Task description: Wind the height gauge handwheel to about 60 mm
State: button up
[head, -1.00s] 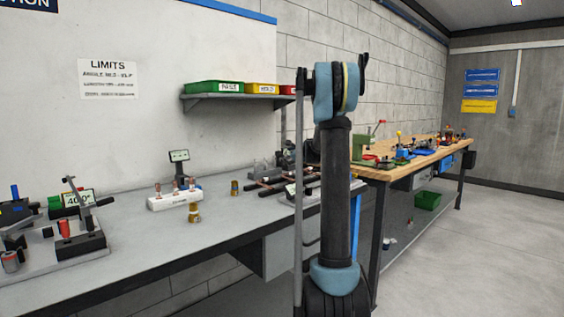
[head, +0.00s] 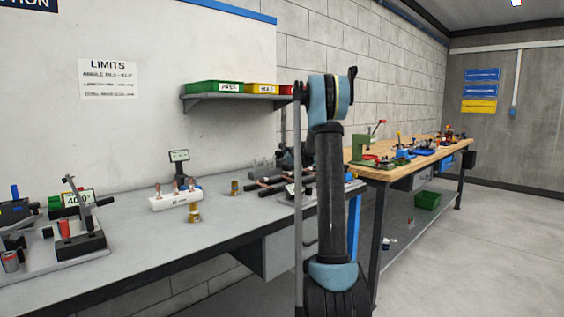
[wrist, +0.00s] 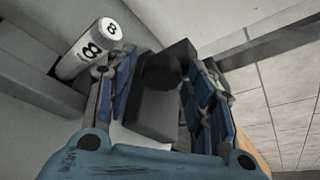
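In the wrist view my gripper (wrist: 165,85) has its two blue-grey fingers apart. A dark grey block (wrist: 150,115) with a darker round part (wrist: 160,72) shows between them; I cannot tell whether either finger touches it, or whether this is the handwheel. In the head view my gripper is not clearly seen, and my upright arm covers part of the bench. No height gauge, handwheel or millimetre reading can be made out for certain. A dark fixture (head: 284,158) stands partly hidden just left of my arm.
A white cylinder marked 8 (wrist: 88,48) lies close to the left finger. A wooden bench (head: 385,172) stands right. Floor at right is clear.

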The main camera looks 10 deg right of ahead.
jog(key=c, duration=0.7)
jog(key=shift+m+g+y, duration=0.4)
jog(key=shift+m+g, duration=0.2)
jog(key=shift+m, duration=0.5)
jog(key=o, duration=1.1)
